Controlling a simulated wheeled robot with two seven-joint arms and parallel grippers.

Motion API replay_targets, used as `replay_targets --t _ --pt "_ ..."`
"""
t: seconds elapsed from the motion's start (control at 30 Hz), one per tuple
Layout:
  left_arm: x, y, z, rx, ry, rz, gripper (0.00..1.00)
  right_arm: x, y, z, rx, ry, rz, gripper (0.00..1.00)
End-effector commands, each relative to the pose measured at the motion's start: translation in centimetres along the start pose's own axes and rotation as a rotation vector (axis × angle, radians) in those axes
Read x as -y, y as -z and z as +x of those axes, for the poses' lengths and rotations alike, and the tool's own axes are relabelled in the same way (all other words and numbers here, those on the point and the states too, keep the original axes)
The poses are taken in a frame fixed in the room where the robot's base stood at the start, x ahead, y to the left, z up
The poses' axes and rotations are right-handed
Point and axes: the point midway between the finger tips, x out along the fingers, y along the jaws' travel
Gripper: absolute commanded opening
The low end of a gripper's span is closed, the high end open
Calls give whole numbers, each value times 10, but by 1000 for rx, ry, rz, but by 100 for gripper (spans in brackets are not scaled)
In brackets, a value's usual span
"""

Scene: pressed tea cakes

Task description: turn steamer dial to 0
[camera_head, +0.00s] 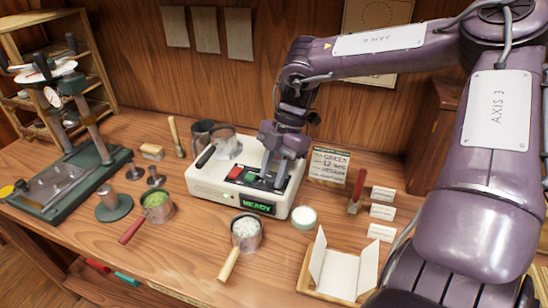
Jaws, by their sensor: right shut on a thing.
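The steamer (218,183) is a white box on the wooden table with a red button, a green button and a lit green display (259,206) that reads READY. My right gripper (270,178) reaches down from the right onto the right part of the steamer's top, just behind the buttons. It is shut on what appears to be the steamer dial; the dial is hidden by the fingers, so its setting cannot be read. My left gripper is not in view.
A metal cup with a dark handle (225,146) stands on the steamer's left part. Handled pans with green (157,206) and white (246,231) contents stand in front. A press (70,180) is at left.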

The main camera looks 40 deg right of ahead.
Motion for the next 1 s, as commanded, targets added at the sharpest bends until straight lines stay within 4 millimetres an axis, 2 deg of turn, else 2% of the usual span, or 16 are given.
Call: replay_targets --t 0.7,0.73,0.87,1.0 --pt "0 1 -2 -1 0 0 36 -1 0 0 1 26 -67 9" --pt "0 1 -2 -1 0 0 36 -1 0 0 1 26 -67 36" --pt "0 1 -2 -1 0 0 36 -1 0 0 1 26 -66 53" --pt "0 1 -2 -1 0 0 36 -1 0 0 1 26 -66 53"
